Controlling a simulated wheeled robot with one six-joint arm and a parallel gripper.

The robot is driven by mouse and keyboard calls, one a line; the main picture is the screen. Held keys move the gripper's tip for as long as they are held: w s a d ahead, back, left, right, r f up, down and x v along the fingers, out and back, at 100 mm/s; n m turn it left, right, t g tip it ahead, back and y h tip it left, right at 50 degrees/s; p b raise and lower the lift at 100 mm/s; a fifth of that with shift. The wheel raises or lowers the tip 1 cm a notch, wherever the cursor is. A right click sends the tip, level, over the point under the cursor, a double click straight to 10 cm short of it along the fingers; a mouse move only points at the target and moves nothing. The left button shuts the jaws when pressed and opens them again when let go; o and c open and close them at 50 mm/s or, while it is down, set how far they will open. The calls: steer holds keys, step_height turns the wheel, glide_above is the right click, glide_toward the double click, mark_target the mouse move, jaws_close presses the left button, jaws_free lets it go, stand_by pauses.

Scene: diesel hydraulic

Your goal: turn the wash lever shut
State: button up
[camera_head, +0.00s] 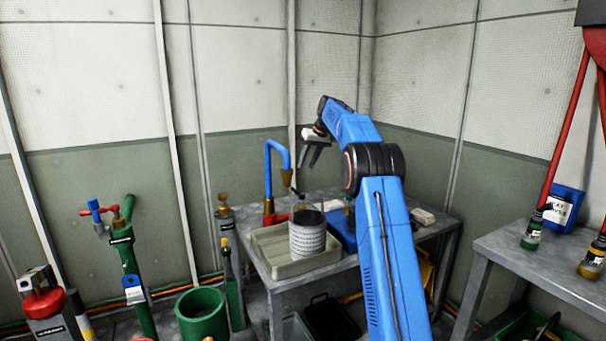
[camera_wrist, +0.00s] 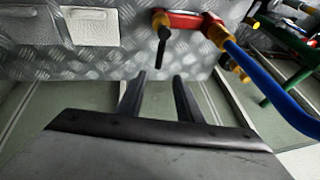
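A tap with a blue gooseneck pipe (camera_head: 268,165) and a red body (camera_head: 269,214) stands at the back left of the metal bench. In the wrist view its red body (camera_wrist: 190,20) has brass ends, and its blue pipe (camera_wrist: 265,78) runs to the lower right. A short thin lever (camera_wrist: 162,42) hangs from the brass end at the left; I take this as the wash lever. My gripper (camera_head: 315,155) is above the bench, right of the pipe, fingers pointing down. In the wrist view my gripper (camera_wrist: 160,85) is open and empty, apart from the lever.
A beige tray (camera_head: 268,262) holds a grey printed can (camera_head: 307,238) in front of the tap. A green standpipe (camera_head: 128,250) with a red and blue handle stands at left. A second bench (camera_head: 530,260) with bottles stands at right.

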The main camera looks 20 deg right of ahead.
steer(key=shift+v, duration=1.75)
